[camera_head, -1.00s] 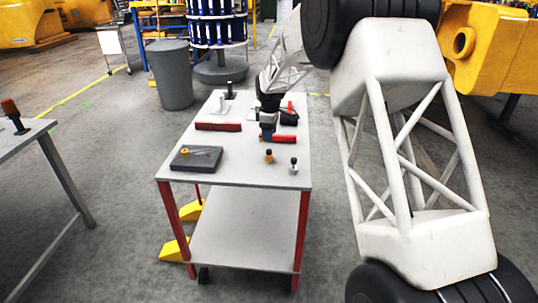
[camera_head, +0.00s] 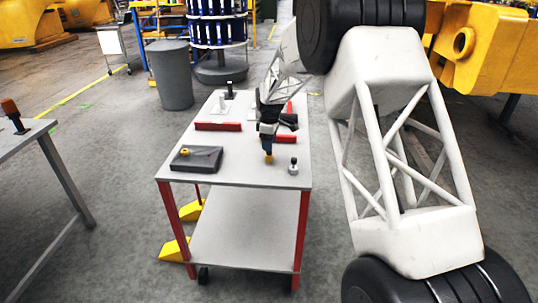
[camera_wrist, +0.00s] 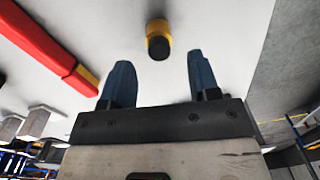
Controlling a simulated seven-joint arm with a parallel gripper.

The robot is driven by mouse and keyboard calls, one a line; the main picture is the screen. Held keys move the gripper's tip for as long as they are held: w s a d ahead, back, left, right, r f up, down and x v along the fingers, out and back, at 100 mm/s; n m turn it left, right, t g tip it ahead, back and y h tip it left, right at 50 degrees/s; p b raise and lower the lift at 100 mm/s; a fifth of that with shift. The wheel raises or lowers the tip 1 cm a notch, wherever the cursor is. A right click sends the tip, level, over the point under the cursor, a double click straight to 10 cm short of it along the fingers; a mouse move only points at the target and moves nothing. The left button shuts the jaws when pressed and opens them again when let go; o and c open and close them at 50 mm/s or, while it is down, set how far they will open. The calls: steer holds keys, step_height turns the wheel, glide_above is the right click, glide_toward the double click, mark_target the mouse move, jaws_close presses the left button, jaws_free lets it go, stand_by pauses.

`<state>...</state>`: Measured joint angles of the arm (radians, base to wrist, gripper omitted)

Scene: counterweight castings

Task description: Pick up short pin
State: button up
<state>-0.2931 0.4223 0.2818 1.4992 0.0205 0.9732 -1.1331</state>
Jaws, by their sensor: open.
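A short pin (camera_wrist: 158,38), yellow with a dark round end, stands on the white table top in the wrist view. It lies beyond the fingertips, roughly midway between them and apart from both. In the head view the yellow pin (camera_head: 268,159) shows just below my gripper (camera_head: 267,143), partly covered by it. My gripper (camera_wrist: 159,80) is open, with two blue fingers and nothing between them.
A small grey and black piece (camera_head: 293,166) stands right of the pin near the table edge. A dark block (camera_head: 200,160) with a yellow knob lies left. A red bar (camera_head: 217,126) and white pieces (camera_head: 219,104) are farther back.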

mark_target(269, 155)
steer(key=shift+f, duration=1.75)
steer(key=c, duration=1)
